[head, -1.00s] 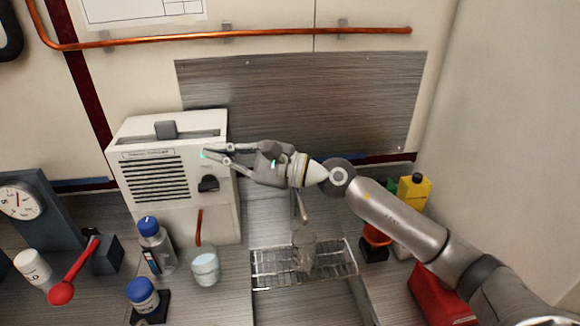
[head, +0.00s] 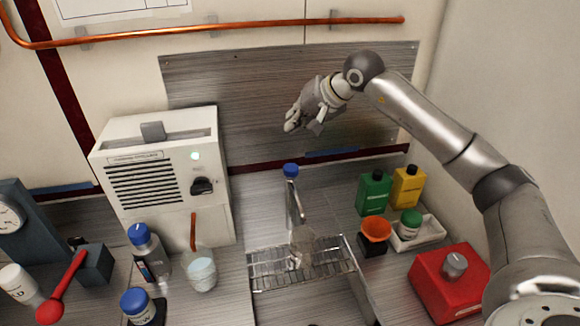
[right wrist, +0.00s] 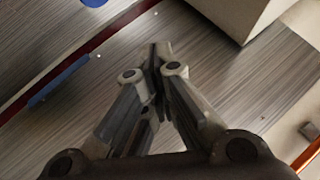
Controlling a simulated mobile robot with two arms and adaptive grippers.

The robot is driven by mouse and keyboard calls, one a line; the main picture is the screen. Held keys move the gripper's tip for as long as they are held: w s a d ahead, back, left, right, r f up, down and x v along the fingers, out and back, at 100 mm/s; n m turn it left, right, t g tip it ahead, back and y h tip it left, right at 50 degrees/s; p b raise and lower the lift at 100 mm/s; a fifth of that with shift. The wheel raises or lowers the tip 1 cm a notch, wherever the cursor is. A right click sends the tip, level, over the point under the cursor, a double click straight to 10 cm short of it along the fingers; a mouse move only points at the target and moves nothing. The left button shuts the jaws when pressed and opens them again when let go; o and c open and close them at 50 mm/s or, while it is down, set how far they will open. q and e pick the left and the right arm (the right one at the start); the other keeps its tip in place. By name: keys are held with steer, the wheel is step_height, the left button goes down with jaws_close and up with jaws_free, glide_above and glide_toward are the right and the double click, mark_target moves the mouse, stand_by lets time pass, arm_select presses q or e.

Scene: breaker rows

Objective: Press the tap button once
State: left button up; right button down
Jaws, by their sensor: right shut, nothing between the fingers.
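The tap (head: 294,205) stands behind the drain rack, and a round blue button (head: 291,170) caps its top. My right gripper (head: 290,127) is above the button in the head view, in front of the metal wall panel, apart from the tap. Its fingers are shut and empty. In the right wrist view the shut fingertips (right wrist: 160,55) point over brushed metal. A blue patch is cut off at that view's top edge; I cannot tell what it is. My left gripper is not in view.
A white machine (head: 170,215) with a small lit spot stands left of the tap. A clear glass (head: 302,248) stands on the wire rack (head: 265,282) under the spout. Green (head: 374,194) and yellow bottles (head: 407,187) and a red box (head: 430,290) stand right.

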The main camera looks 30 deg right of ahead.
mark_target(294, 166)
steer(key=shift+f, duration=0.1)
step_height(294, 166, down, 9)
steer(key=b, duration=0.6)
stand_by(1.4)
steer(key=shift+f+b, duration=0.25)
steer(key=shift+b, duration=0.35)
steer(key=shift+f+b, duration=0.8)
steer(key=shift+f, duration=0.25)
stand_by(0.6)
steer(key=shift+a+r, duration=0.1)
steer(key=shift+r+p, duration=0.9)
steer(key=shift+r, duration=0.45)
